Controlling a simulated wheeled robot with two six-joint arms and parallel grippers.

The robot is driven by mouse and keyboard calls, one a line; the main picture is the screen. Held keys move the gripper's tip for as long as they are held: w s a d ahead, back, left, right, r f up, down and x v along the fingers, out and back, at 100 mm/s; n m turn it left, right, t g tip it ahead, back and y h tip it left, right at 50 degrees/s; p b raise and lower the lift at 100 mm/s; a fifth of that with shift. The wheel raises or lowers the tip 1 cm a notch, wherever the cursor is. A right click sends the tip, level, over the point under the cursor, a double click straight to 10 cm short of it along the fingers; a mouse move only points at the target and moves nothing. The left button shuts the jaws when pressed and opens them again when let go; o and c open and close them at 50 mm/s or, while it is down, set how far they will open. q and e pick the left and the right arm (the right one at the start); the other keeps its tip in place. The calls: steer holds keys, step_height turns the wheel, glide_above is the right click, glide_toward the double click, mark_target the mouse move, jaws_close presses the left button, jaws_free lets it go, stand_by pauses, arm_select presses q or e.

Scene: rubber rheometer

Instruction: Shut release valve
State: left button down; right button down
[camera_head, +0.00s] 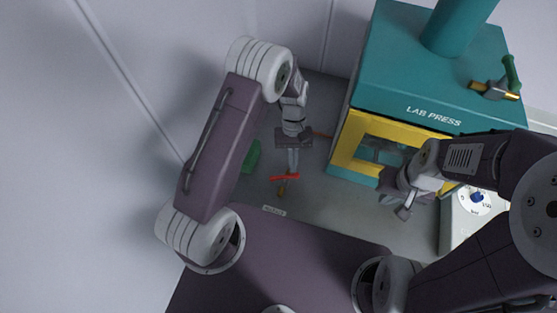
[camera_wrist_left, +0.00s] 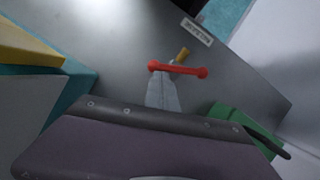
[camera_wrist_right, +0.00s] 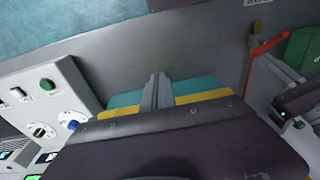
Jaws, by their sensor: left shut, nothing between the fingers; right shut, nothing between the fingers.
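A valve with a red bar handle (camera_head: 285,177) and a brass stem (camera_head: 282,189) sits on the grey surface near a small label (camera_head: 273,211) too small to read. My left gripper (camera_head: 293,168) is shut and empty, its fingertips right at the red bar; I cannot tell if they touch. In the left wrist view the bar (camera_wrist_left: 178,69) lies crosswise just past the fingertips (camera_wrist_left: 162,80). The right wrist view shows the red handle (camera_wrist_right: 263,50) at the right. My right gripper (camera_head: 404,212) is shut and empty in front of the press, away from the valve.
The teal and yellow lab press (camera_head: 430,85) stands at the back right, with a green-handled brass fitting (camera_head: 497,88) on top. A green block (camera_head: 251,157) is left of the valve. A control panel (camera_wrist_right: 52,92) with knobs stands at the right of the head view.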

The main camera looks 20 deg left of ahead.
arm_select(q)
steer(key=shift+s+d+m+y, duration=0.1)
steer(key=shift+d+m+y, duration=0.15)
steer(key=shift+m, duration=0.3)
steer(key=shift+s+d+m+y, duration=0.1)
steer(key=shift+m+y, duration=0.15)
steer(key=shift+m, duration=0.3)
steer(key=shift+s+a, duration=0.1)
steer(key=shift+a, duration=0.05)
steer(key=shift+s+a+p, duration=0.35)
steer(key=shift+s, duration=0.05)
steer(key=shift+a, duration=0.1)
steer(key=shift+s, duration=0.1)
